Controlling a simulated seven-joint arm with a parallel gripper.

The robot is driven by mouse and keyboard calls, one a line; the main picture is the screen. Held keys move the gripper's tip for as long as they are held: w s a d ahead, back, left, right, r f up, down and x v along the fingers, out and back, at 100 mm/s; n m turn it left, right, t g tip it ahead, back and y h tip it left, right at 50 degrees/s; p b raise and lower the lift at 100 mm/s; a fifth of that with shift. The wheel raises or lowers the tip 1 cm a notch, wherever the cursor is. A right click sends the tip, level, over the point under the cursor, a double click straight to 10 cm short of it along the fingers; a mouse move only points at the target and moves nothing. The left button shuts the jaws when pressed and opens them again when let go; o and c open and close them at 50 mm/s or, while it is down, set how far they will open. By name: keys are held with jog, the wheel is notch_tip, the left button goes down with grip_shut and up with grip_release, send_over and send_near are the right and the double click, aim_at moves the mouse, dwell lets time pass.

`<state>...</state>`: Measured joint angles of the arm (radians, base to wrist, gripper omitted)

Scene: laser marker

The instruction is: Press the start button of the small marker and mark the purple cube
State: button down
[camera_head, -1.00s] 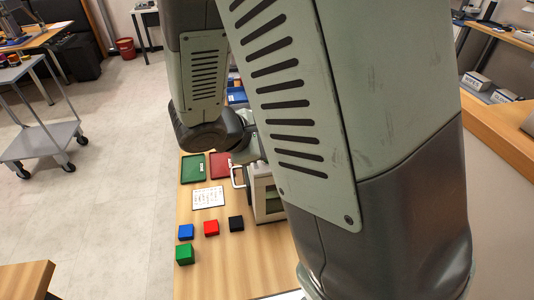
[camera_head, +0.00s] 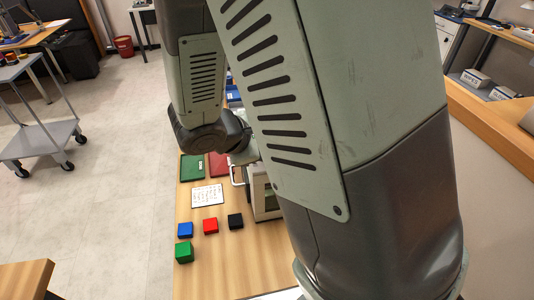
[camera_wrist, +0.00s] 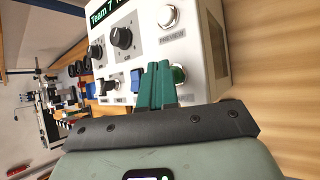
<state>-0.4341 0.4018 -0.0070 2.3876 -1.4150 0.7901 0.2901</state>
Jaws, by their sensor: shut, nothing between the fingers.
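The small marker (camera_head: 262,190) is a white box-shaped machine on the table, partly hidden behind my arm in the head view. In the wrist view its white front panel (camera_wrist: 205,65) appears turned, with black knobs, a blue switch and a lit "Team 7" display. My gripper (camera_wrist: 160,66) is shut and empty, its dark green fingertips at the panel beside a green round button (camera_wrist: 179,74). I cannot tell whether they touch it. A silver round button (camera_wrist: 168,17) sits above. No purple cube is visible. My gripper is hidden in the head view.
Blue (camera_head: 185,230), red (camera_head: 210,226), black (camera_head: 235,221) and green (camera_head: 184,252) cubes stand on the wooden table. A printed sheet (camera_head: 207,195), a green tray (camera_head: 192,167) and a red tray (camera_head: 219,164) lie behind them. The front of the table is clear.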

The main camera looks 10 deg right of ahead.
jog(key=shift+f, duration=0.4)
jog(key=shift+r, duration=0.1)
dwell(0.5)
jog(key=shift+r, duration=0.75)
jog(key=shift+r, duration=2.5)
